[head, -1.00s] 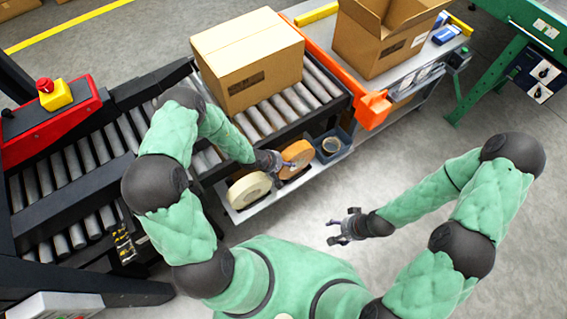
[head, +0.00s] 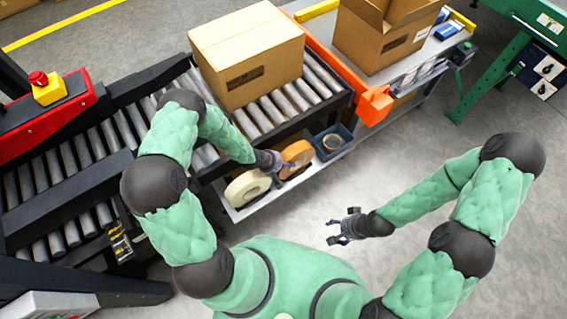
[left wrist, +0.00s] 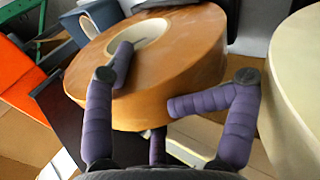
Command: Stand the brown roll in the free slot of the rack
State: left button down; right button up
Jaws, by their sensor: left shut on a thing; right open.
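My left gripper (head: 283,166) is shut on the brown roll. In the left wrist view, one finger of the gripper (left wrist: 147,80) reaches into the core of the brown roll (left wrist: 190,70) and the others lie against its outside. The cream roll (left wrist: 300,85) is close on the right there. The pale rack or shelf (head: 265,202) shows its front edge; its free slot cannot be made out. My right gripper (head: 346,228) is open and empty over the floor.
A blue bin (head: 347,150) with a ring-shaped thing inside stands just right of the brown roll. The roller conveyor (head: 285,105) with a cardboard box (head: 245,60) is above and behind. An orange guard (head: 374,105) is at its right end. The floor (head: 430,150) in front is clear.

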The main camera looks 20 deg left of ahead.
pick_arm(q)
jog(key=shift+w+r, duration=0.1)
jog(key=shift+w, duration=0.05)
jog(key=shift+c, duration=0.7)
grip_release()
jog(key=shift+o, duration=0.6)
jog(key=shift+s, duration=0.3)
jog(key=shift+s+a+r, duration=0.2)
jog(key=shift+r, duration=0.3)
jog(key=v, duration=1)
jog(key=shift+s+a+r, duration=0.15)
jog(key=shift+r, duration=0.15)
